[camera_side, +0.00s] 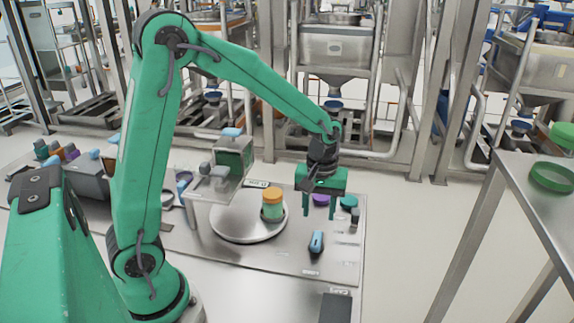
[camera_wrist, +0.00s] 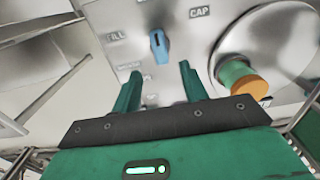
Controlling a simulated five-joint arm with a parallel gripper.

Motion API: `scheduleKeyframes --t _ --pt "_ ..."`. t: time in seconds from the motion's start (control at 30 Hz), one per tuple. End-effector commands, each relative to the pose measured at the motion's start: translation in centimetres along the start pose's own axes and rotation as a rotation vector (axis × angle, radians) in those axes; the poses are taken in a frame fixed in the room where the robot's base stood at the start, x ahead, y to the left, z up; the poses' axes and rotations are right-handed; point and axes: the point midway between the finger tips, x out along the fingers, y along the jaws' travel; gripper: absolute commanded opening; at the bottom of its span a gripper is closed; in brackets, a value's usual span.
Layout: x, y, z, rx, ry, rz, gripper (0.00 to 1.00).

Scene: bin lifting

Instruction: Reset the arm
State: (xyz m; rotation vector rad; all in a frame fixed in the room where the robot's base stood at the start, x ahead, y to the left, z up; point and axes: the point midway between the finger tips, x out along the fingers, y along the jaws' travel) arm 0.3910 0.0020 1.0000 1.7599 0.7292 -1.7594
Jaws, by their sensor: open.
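My green arm reaches over the metal work table. My gripper (camera_side: 319,205) is open and empty, with its fingers pointing down above the table's back right part. In the wrist view, its two fingers (camera_wrist: 159,88) stand apart with nothing between them. A green jar with an orange cap (camera_side: 273,206) stands upright on a round silver plate (camera_side: 232,237), left of my gripper. In the wrist view, the orange-capped jar (camera_wrist: 243,80) is to the right of the fingers. A small blue object (camera_side: 316,243) lies on the table below my gripper; it also shows in the wrist view (camera_wrist: 158,46).
A purple piece (camera_side: 321,200) and a teal round piece (camera_side: 349,202) lie behind my gripper. A side table (camera_side: 540,180) with a green ring (camera_side: 552,177) is at right. The table's front is mostly bare.

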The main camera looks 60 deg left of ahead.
Motion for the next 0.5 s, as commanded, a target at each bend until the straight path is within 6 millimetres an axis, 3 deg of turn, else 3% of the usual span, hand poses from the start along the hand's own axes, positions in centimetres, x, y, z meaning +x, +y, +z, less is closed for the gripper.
scheduleKeyframes --t 0.5 --pt "-0.73 -0.17 0.18 0.015 0.009 0.009 0.44"
